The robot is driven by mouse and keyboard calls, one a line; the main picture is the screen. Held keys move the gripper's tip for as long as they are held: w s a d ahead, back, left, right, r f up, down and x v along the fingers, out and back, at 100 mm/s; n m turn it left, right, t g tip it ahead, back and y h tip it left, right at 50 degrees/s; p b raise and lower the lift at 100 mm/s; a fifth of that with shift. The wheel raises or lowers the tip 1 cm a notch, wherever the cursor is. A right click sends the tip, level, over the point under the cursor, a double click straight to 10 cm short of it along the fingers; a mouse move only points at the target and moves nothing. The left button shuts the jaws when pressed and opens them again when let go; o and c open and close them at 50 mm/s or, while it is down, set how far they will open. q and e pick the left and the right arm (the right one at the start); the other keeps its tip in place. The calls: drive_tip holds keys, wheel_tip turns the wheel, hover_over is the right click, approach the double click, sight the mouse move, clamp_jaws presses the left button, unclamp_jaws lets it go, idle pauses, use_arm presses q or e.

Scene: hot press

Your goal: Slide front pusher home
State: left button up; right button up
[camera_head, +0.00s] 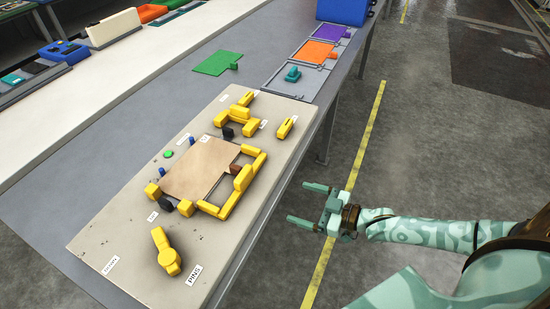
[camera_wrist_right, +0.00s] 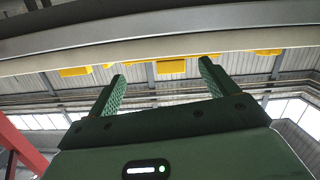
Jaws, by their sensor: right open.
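The fixture board (camera_head: 112,243) lies on the grey table, with a flat brown plate (camera_head: 195,170) near its middle. A yellow frame (camera_head: 232,204) with raised blocks runs along the plate's right and near edges. Other yellow blocks (camera_head: 152,190) sit at the plate's near-left corner. I cannot tell which yellow part is the front pusher. My right gripper (camera_head: 298,202) is open and empty, off the table's right edge above the floor, apart from the board. Its spread fingers show in the right wrist view (camera_wrist_right: 161,78), with yellow parts (camera_wrist_right: 172,67) beyond them. My left gripper is out of view.
A yellow lever-like part (camera_head: 166,252) sits at the board's near end. More yellow parts (camera_head: 239,113) stand at its far end. A green mat (camera_head: 217,63) and grey trays with coloured pieces (camera_head: 315,52) lie farther back. Open floor surrounds my right gripper.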

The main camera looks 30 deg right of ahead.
sight(247, 177)
wheel_tip(247, 177, up, 5)
drive_tip(key=a+m+t+y, duration=0.1)
drive_tip(key=a+y, duration=0.1)
drive_tip(key=a, duration=0.1)
drive_tip(key=x, duration=0.5)
drive_tip(key=b+x, duration=0.1)
drive_tip(key=x, duration=0.3)
drive_tip(key=w+d+b+x, duration=0.1)
drive_tip(key=x, duration=0.4)
drive_tip(key=shift+w+a+f, duration=0.15)
drive_tip(key=shift+a+f, duration=0.05)
drive_tip(key=shift+f, duration=0.2)
drive_tip(key=shift+w+a, duration=0.25)
drive_tip(key=shift+a, duration=0.05)
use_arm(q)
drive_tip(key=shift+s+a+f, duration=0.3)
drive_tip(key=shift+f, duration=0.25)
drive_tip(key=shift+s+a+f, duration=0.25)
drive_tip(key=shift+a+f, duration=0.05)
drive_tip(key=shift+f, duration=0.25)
